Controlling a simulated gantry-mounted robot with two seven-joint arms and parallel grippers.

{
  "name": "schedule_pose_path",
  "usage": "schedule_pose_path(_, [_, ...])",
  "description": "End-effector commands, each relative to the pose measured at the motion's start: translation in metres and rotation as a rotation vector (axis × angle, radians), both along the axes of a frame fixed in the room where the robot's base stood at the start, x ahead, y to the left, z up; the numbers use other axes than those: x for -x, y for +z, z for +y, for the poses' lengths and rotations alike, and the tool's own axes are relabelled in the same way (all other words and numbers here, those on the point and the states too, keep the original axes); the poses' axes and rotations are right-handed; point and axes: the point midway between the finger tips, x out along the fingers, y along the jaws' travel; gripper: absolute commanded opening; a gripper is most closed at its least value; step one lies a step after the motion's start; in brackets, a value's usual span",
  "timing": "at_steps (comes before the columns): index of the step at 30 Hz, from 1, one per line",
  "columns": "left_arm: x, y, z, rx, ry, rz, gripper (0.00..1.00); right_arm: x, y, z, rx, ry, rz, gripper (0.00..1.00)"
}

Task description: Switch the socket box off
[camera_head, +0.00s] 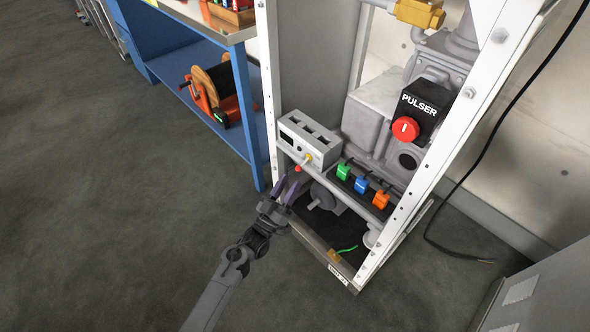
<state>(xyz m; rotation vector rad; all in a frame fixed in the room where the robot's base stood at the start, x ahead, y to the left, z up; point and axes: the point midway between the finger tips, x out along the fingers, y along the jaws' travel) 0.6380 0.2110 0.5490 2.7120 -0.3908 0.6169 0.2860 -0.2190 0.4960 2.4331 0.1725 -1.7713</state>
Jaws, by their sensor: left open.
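A light grey box (309,138) with dark openings on its top sits on a shelf inside the white dispenser frame. Its front has a small dark panel and a yellow plug or knob (309,157). To its right, a dark strip (352,182) holds a green plug (343,171), a blue plug (361,184) and an orange plug (380,199). I cannot tell which of the two is the socket box. My left gripper (287,187) is open and empty, in front of and below the grey box. A small red part (298,169) shows just above its fingertips. My right gripper is out of view.
The white frame post (445,130) stands right of the plugs. A black PULSER box (420,108) with a red button is above them. A blue bench (245,95) with a cable reel (212,90) stands left. The floor at left is clear.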

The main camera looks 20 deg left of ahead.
Motion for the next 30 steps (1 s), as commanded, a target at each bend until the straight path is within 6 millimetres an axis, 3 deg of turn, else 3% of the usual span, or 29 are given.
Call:
schedule_pose_path(9, [0.034,-0.017,0.007,0.001,-0.001,0.001,0.44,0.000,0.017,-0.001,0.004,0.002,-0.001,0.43])
schedule_pose_path(26, [0.040,-0.021,0.008,0.000,0.000,0.000,0.44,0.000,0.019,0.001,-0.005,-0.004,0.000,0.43])
schedule_pose_path(30, [0.045,-0.019,0.008,0.000,0.000,0.014,0.44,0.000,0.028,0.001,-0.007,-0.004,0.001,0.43])
